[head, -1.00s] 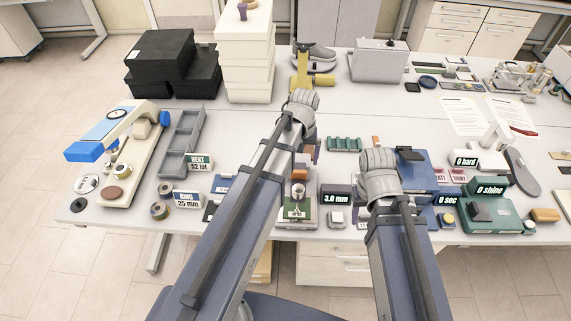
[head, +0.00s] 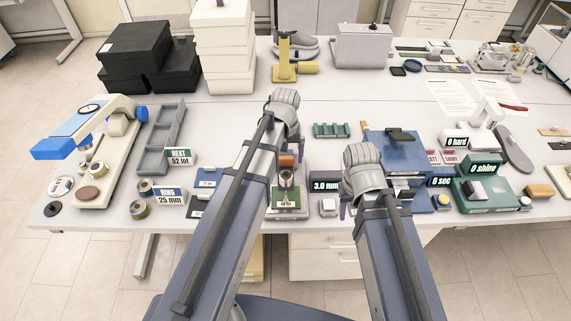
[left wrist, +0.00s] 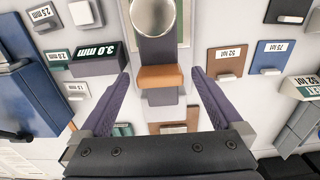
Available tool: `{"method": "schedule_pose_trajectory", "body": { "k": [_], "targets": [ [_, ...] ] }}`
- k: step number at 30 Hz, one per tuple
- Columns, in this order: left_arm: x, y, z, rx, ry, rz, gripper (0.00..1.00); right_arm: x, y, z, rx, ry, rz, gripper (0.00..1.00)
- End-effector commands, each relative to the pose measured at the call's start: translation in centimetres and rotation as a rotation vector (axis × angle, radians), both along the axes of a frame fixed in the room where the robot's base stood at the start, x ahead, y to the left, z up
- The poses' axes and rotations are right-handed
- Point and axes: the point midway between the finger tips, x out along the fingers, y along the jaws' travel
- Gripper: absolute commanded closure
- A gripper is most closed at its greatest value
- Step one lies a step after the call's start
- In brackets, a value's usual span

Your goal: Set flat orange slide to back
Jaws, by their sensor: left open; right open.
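An orange block (left wrist: 160,76), likely the slide, sits on the grey upright of a small device below my left gripper. In the left wrist view it lies between the finger ends, apart from both. The same orange block (head: 287,160) shows in the head view behind a metal cylinder (head: 286,178) on the device's green base (head: 287,203). My left gripper (left wrist: 161,74) is open and empty, its purple fingers either side of the block. In the head view its fingers are mostly hidden by the arm. My right gripper (head: 350,203) is open near a blue device (head: 395,150), mostly hidden by its wrist.
A 3.0 mm sign (head: 324,186) and a white block (head: 328,207) stand right of the small device. Blue and brown card stands are on its left. A grey tray (head: 165,140) and a green rack (head: 331,130) lie farther back.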

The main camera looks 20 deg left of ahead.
Motion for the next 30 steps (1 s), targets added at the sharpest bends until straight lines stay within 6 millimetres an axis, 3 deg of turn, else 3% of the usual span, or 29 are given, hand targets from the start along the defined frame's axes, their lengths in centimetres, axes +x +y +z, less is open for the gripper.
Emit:
{"method": "schedule_pose_trajectory", "body": {
  "k": [2, 11, 30],
  "targets": [
    [-0.01, 0.00, -0.82, 0.000, 0.000, 0.000, 0.00, 0.00, 0.00, -0.83, 0.000, 0.000, 0.002, 0.50],
    [-0.01, 0.00, -0.77, 0.000, 0.000, 0.000, 0.00, 0.00, 0.00, -0.77, -0.001, 0.000, 0.003, 0.50],
    [-0.01, 0.00, -0.78, 0.000, 0.000, 0.000, 0.71, 0.00, 0.00, -0.78, 0.000, 0.000, 0.002, 0.50]
  ]
}}
